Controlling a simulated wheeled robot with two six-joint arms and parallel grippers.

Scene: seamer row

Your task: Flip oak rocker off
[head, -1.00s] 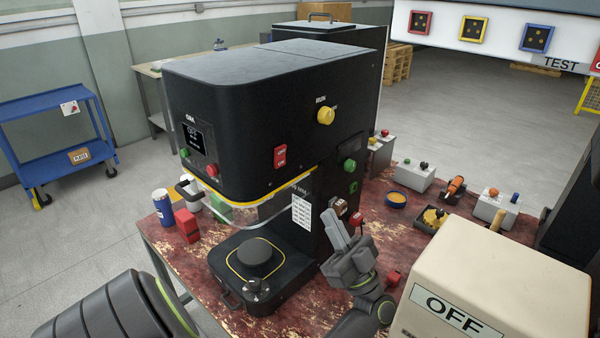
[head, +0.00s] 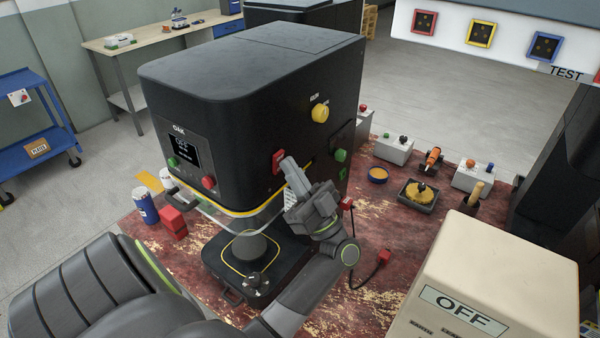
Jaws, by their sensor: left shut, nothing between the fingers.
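The black seamer marked OAK (head: 250,85) stands on the worn red table. Its red rocker (head: 278,160) is on the side panel, below the yellow knob. My left gripper (head: 289,167) is shut and empty. Its fingertips are at the rocker's lower right edge and overlap it in the picture; I cannot tell if they touch. Part of the rocker is hidden, and its tilt is too small to read. The small display (head: 183,146) on the front is lit and appears to read OFF. My right gripper is not in view.
A yellow knob (head: 320,112) and a green button (head: 341,155) are on the same side. A clear guard (head: 225,215) juts out at the front. A red plug (head: 383,257) lies on the table. A beige box marked OFF (head: 490,270) stands at right.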

